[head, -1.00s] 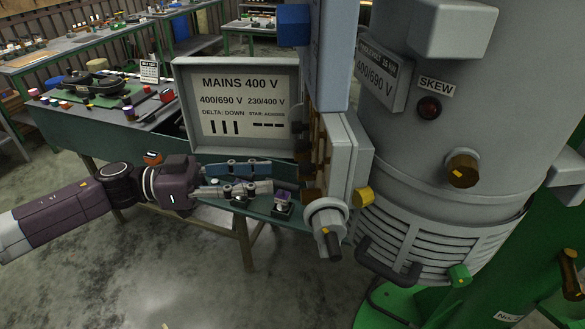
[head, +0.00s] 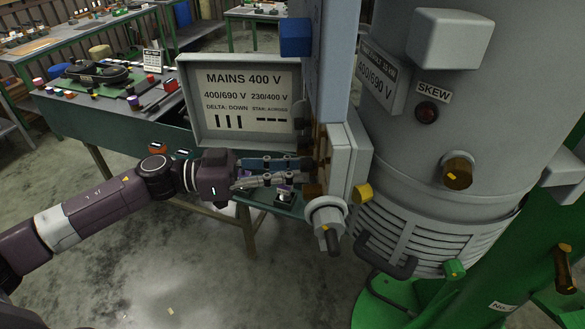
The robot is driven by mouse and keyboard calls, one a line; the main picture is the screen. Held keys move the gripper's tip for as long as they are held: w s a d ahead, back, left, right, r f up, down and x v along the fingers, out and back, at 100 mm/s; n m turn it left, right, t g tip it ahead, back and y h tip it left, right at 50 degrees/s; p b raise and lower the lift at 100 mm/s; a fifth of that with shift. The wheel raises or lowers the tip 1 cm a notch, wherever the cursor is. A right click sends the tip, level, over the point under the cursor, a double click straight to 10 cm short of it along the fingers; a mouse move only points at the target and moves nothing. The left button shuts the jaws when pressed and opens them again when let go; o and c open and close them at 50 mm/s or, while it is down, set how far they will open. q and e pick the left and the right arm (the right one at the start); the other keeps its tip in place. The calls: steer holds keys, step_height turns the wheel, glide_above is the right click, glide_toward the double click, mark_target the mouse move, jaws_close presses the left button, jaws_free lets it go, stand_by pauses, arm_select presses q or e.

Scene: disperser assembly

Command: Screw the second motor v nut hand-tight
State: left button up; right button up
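My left gripper (head: 306,170) reaches in from the left, its fingers pointing right at the open side of the motor's terminal box (head: 345,170). Its fingertips are at or very close to the brownish terminal board (head: 321,160), which I see almost edge-on. The v nut cannot be made out there; the fingertips and the viewing angle hide it. The two fingers look close together, but I cannot tell whether they hold a nut. My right gripper is not in view.
A plate reading MAINS 400 V (head: 248,105) stands behind the gripper. A grey cable gland (head: 327,220) juts out below the terminal box. The large grey motor (head: 440,185) fills the right. A green bench (head: 125,125) with tools stands at the left.

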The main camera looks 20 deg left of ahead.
arm_select(q)
jaws_close()
steer(key=shift+m, duration=0.3)
steer(key=shift+m+b, duration=8.35)
steer(key=shift+m, duration=3.35)
